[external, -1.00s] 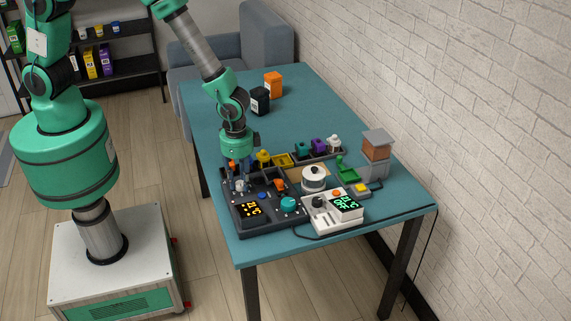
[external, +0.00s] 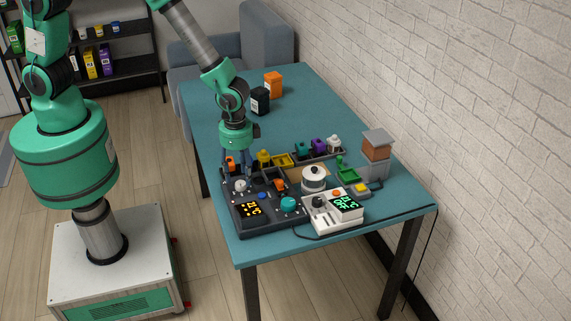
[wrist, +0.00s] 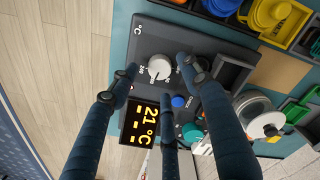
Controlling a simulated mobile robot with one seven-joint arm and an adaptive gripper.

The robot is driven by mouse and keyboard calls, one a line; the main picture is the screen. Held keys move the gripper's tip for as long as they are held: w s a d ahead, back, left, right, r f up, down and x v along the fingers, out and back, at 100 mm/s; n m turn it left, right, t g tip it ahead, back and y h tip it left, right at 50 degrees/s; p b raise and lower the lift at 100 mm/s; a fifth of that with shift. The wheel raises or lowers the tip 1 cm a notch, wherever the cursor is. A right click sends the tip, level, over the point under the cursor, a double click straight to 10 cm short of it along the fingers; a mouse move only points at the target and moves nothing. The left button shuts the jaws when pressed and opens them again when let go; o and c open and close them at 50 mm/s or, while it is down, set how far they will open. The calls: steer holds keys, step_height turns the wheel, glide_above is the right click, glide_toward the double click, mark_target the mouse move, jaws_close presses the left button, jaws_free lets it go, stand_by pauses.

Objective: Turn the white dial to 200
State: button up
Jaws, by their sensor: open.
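The white dial (external: 240,185) sits on the dark control box (external: 262,218) at the front left of the table. In the wrist view the dial (wrist: 159,69) lies between the spread fingers of my gripper (wrist: 157,72), with small white scale marks around it. The marks are too small to read surely, and I cannot tell which one the dial points to. My gripper (external: 238,168) is open above the dial, with nothing held. The box's yellow display (wrist: 145,122) reads 21 °C.
The box also bears a blue button (wrist: 179,102) and a teal knob (external: 288,204). A white unit (external: 325,222) with a green display stands to its right. A white-lidded pot (external: 313,180) and bins are close behind. The table's far part is mostly clear.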

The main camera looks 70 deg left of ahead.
mark_target(241, 183)
step_height(241, 183, up, 9)
stand_by(0.4)
stand_by(0.5)
steer(key=s+a+r+n+t, duration=0.1)
steer(key=s+a+r+n, duration=0.15)
steer(key=a+r, duration=0.85)
steer(key=s+a+r+n+t, duration=0.1)
steer(key=s+a+r+t, duration=0.15)
steer(key=a+r, duration=0.85)
steer(key=s+a+r+n+t, duration=0.1)
steer(key=s+a+r, duration=0.4)
steer(key=s, duration=0.5)
steer(key=s+a+r+n+t, duration=0.1)
steer(key=s+a+r+n, duration=0.1)
steer(key=s+a+r, duration=0.4)
steer(key=s+r, duration=0.2)
steer(key=s, duration=0.1)
steer(key=shift+s+r, duration=0.3)
steer(key=shift+s, duration=0.05)
